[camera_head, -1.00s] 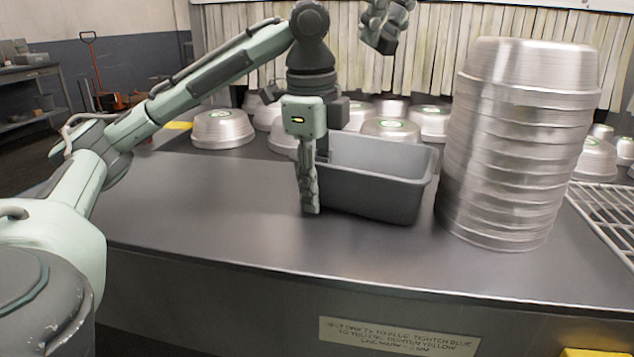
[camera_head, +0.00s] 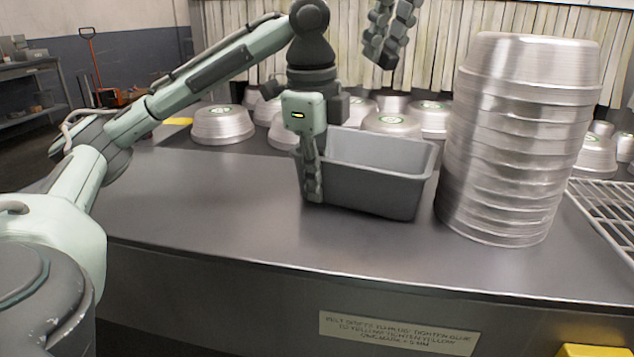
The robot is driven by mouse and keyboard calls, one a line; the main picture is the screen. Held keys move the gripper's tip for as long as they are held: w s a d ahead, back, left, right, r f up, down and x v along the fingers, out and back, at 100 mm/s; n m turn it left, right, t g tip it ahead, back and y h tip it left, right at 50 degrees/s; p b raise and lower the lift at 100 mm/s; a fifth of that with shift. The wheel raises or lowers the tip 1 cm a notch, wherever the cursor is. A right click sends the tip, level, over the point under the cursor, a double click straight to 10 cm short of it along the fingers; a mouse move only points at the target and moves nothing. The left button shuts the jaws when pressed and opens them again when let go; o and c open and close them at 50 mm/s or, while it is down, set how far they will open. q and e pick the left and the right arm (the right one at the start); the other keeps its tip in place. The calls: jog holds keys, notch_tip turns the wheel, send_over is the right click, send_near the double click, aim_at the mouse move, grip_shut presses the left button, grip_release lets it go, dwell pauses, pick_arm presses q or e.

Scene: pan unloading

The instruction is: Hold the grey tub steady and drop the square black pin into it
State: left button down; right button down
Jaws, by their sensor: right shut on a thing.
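The grey tub (camera_head: 375,187) stands upright on the metal counter, left of the pan stack. My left gripper (camera_head: 312,190) points down at the tub's left end. One finger shows in front of the tub's near left corner; the other finger is hidden, so its opening cannot be judged. My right gripper (camera_head: 387,45) is at the top edge of the view, raised above and behind the tub and partly cut off. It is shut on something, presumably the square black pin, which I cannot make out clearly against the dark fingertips.
A tall stack of metal pans (camera_head: 515,140) stands close to the tub's right. Several upturned pans (camera_head: 222,124) sit behind the tub. A wire rack (camera_head: 605,205) lies at the right. The counter's front left (camera_head: 200,200) is clear.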

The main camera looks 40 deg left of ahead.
notch_tip(320, 180, down, 13)
jog(key=w+a, duration=0.1)
jog(key=w, duration=0.1)
jog(key=shift+w+f, duration=0.2)
jog(key=shift+w, duration=0.15)
jog(key=c, duration=1.4)
grip_release()
jog(key=shift+r, duration=0.1)
jog(key=v, duration=1.2)
